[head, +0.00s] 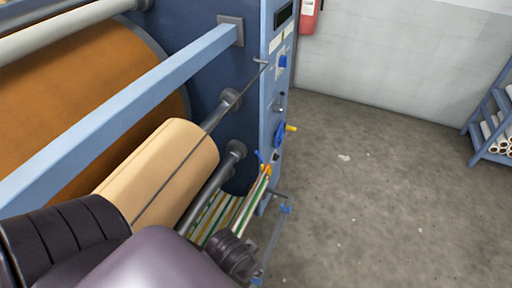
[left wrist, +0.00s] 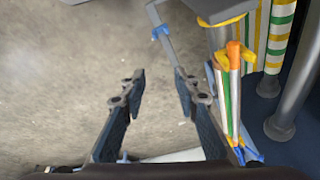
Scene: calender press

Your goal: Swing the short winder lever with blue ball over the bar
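My left gripper (left wrist: 160,88) is open and empty in the left wrist view, its fingers apart over bare floor. A striped piece with orange, yellow and green bands and a blue end (left wrist: 248,153) stands just right of its right finger. In the head view, a small blue tip (head: 259,156) shows beside an orange part near the striped web, at the end of the machine. I cannot tell for sure which blue part is the lever's ball. A light blue bar (head: 130,112) crosses above the tan roll. My right gripper is not in view.
A thin blue frame (head: 272,235) stands low beside the striped web (head: 232,212). Grey floor (head: 380,190) is clear to the right.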

